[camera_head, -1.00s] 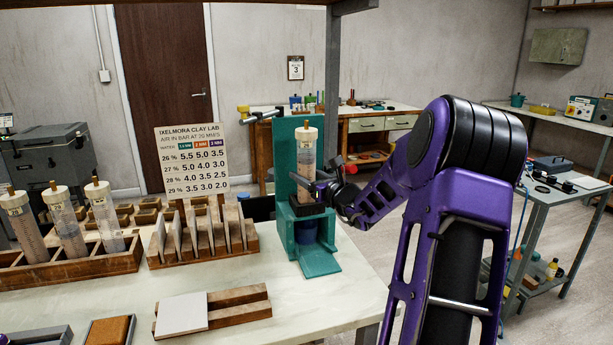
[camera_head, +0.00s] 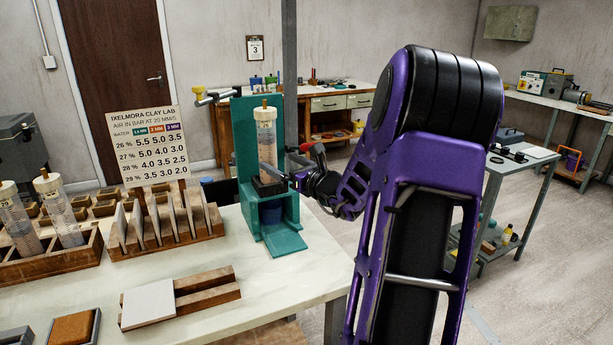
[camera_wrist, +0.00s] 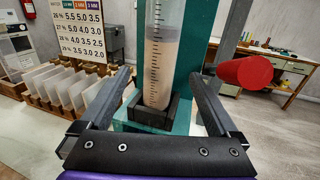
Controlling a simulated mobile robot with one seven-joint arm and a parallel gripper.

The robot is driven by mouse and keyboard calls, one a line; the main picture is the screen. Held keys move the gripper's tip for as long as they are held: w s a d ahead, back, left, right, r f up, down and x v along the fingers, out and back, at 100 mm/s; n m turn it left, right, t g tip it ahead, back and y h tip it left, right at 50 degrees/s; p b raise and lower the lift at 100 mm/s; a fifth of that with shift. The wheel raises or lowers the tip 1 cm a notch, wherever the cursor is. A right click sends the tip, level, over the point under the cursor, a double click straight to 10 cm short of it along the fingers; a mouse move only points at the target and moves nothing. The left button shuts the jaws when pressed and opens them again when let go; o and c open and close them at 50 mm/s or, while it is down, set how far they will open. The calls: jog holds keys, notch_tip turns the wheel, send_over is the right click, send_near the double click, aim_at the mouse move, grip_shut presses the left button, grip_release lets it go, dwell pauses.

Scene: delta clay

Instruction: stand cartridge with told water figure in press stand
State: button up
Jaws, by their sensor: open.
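A clear cartridge (camera_head: 267,146) with a pale cap and grey-brown clay stands upright in the black seat of the teal press stand (camera_head: 243,160). Its label is too small to read. In the wrist view the cartridge (camera_wrist: 160,60) shows a black scale, and its lower end sits in the black seat (camera_wrist: 150,113); its top is out of frame. My gripper (camera_head: 296,179) is at the stand's right front. Its two fingers are spread apart, with the cartridge showing between and beyond their tips, and neither finger visibly touches it.
More cartridges stand in a wooden rack (camera_head: 50,262) at left. A slotted wooden holder (camera_head: 165,243) with upright plates is beside the stand, and a printed water chart (camera_head: 145,145) stands behind. A wooden block with a pale tile (camera_head: 148,303) lies in front. A red cylinder (camera_wrist: 246,72) is near my right finger.

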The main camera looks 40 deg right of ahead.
jog(key=s, duration=1.1)
jog(key=shift+w, duration=0.15)
